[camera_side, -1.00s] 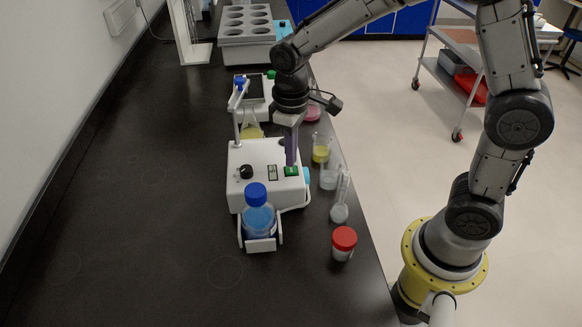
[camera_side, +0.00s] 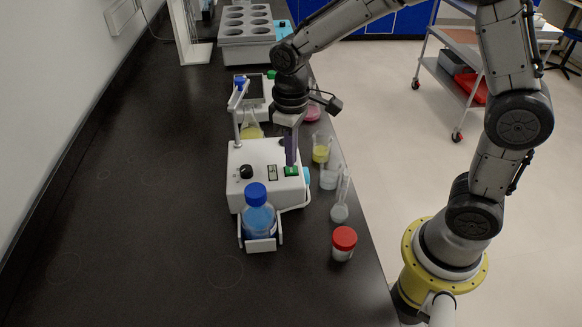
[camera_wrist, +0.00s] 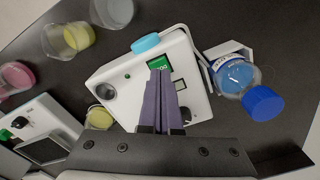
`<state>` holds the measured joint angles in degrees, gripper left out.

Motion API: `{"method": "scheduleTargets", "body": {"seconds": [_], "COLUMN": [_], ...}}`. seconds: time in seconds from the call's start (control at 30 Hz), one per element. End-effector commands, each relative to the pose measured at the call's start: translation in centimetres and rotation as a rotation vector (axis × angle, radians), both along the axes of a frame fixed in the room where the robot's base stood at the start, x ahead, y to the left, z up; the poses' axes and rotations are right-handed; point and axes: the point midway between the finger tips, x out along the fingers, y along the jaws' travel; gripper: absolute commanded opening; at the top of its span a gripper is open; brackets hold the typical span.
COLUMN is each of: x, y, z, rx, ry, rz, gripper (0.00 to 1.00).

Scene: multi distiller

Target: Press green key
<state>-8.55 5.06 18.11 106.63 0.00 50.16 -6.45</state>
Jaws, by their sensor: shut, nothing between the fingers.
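The green key (camera_side: 291,171) is on the front right of the top of a white distiller box (camera_side: 262,158). A black knob (camera_side: 246,172) and a small display (camera_side: 272,172) sit to its left. My gripper (camera_side: 291,163) is shut and empty, pointing down with its tips at the green key. In the wrist view the purple fingers (camera_wrist: 160,75) overlap the green key (camera_wrist: 158,63) and hide part of it. I cannot tell whether the tips touch the key.
A blue-capped bottle (camera_side: 258,215) stands in a white holder in front of the box. A red-lidded jar (camera_side: 343,242), a flask (camera_side: 340,205) and beakers (camera_side: 321,150) line the right bench edge. The left bench is clear.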

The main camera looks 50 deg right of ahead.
Motion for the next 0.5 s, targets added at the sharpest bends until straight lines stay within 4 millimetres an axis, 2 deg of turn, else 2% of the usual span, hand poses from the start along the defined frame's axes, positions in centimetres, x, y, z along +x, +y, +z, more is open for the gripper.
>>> {"method": "scheduleTargets", "body": {"seconds": [0.5], "x": [-0.02], "y": [-0.01], "z": [-0.97], "rx": [-0.001], "ry": [0.002], "rz": [0.0], "gripper": [0.0]}}
